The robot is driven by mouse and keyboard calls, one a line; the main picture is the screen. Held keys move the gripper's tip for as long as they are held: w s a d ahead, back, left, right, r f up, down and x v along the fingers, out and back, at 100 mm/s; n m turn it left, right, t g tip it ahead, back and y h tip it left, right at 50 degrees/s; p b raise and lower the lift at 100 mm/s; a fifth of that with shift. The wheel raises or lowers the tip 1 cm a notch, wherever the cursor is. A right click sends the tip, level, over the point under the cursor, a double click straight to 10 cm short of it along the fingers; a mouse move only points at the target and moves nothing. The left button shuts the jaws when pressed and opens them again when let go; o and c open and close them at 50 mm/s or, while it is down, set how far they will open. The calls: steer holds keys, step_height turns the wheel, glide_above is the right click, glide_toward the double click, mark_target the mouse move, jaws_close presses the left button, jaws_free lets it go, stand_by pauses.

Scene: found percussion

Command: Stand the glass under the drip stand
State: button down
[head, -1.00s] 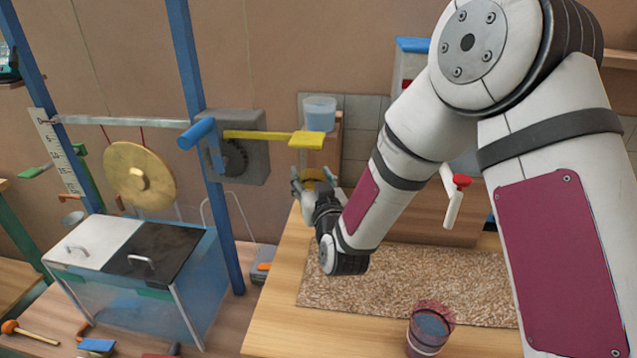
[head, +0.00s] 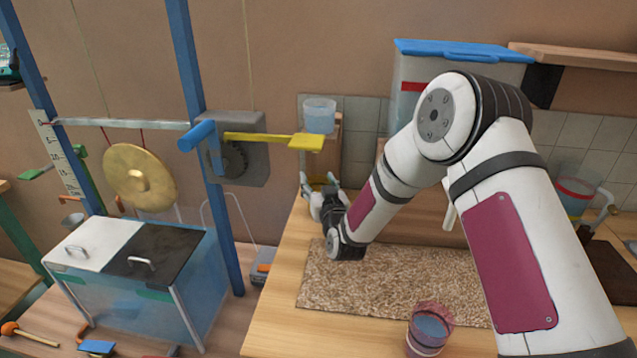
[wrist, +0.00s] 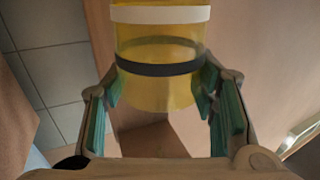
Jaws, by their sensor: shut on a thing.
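My gripper (wrist: 160,88) is shut on a yellow see-through glass (wrist: 158,98) with a white band and a dark band; its green pads press on both sides. In the head view my gripper (head: 322,190) is at the back of the wooden bench, close in front of and below the drip stand (head: 329,158). The glass is hard to make out there. The drip stand is a wooden post with a translucent cup (head: 319,115) on top. I cannot tell whether the glass touches the bench.
A reddish tumbler (head: 430,328) stands at the bench front, by a speckled mat (head: 385,285). A yellow paddle (head: 305,142) reaches over beside the stand. A blue-lidded container (head: 462,50) stands behind my arm. A gong (head: 140,177) and tank (head: 150,290) are at left.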

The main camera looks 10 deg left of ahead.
steer(key=shift+w+f, duration=0.1)
steer(key=shift+w, duration=0.05)
steer(key=shift+f, duration=0.15)
steer(key=c, duration=0.6)
jaws_free()
steer(key=shift+f, duration=0.1)
steer(key=shift+c, duration=0.2)
steer(key=shift+s+d+r, duration=0.1)
steer(key=shift+s+r, duration=0.1)
steer(key=v, duration=1.1)
steer(key=shift+s, duration=0.3)
steer(key=shift+d, duration=0.1)
